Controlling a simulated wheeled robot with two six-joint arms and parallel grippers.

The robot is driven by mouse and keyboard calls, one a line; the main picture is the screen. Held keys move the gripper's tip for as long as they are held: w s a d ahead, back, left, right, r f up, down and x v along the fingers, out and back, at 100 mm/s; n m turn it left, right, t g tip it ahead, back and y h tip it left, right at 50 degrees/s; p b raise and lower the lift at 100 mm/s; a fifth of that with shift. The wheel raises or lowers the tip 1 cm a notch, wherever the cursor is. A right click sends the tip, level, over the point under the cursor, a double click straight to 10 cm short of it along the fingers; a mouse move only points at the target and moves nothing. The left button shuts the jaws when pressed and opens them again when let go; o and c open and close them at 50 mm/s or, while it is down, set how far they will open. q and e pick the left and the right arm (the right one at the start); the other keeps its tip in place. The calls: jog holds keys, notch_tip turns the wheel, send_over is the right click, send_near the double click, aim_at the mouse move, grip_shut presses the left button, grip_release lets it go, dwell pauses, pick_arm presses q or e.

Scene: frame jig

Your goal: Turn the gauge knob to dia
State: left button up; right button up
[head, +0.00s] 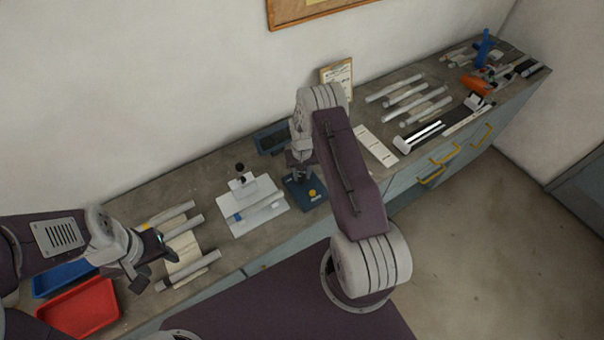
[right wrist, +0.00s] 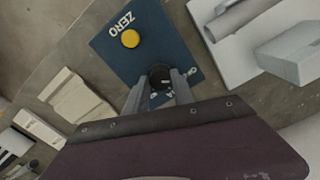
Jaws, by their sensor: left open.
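The blue gauge box (head: 304,193) sits on the bench in front of my right arm. In the right wrist view its blue face (right wrist: 137,45) shows the word ZERO, a yellow button (right wrist: 130,38) and a black knob (right wrist: 160,77). Lettering beside the knob is mostly hidden by the fingers. My right gripper (right wrist: 160,84) has one finger on each side of the knob, close to it; contact is not clear. My left gripper (head: 152,262) is open and empty, over the left end of the bench near pale tubes (head: 190,270).
A white fixture (head: 252,208) stands just left of the gauge box. Red (head: 80,308) and blue (head: 62,279) trays are at the far left. Several tubes (head: 408,97) and tools lie on the right part of the bench. A white strip (head: 376,145) lies right of my right arm.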

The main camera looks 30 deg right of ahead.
grip_shut()
jog(key=shift+f+m+b, duration=0.15)
jog(key=shift+m+b, duration=0.55)
jog(key=m+b, duration=0.2)
jog(key=m, duration=0.1)
jog(key=m+b, duration=0.2)
jog(key=m, duration=0.1)
jog(key=shift+m, duration=0.4)
jog(key=shift+m+b, duration=0.8)
jog(key=shift+m, duration=0.8)
jog(key=shift+r+m, duration=0.2)
jog(key=shift+m, duration=0.1)
jog(key=o, duration=1.1)
grip_release()
jog(key=shift+c, duration=0.2)
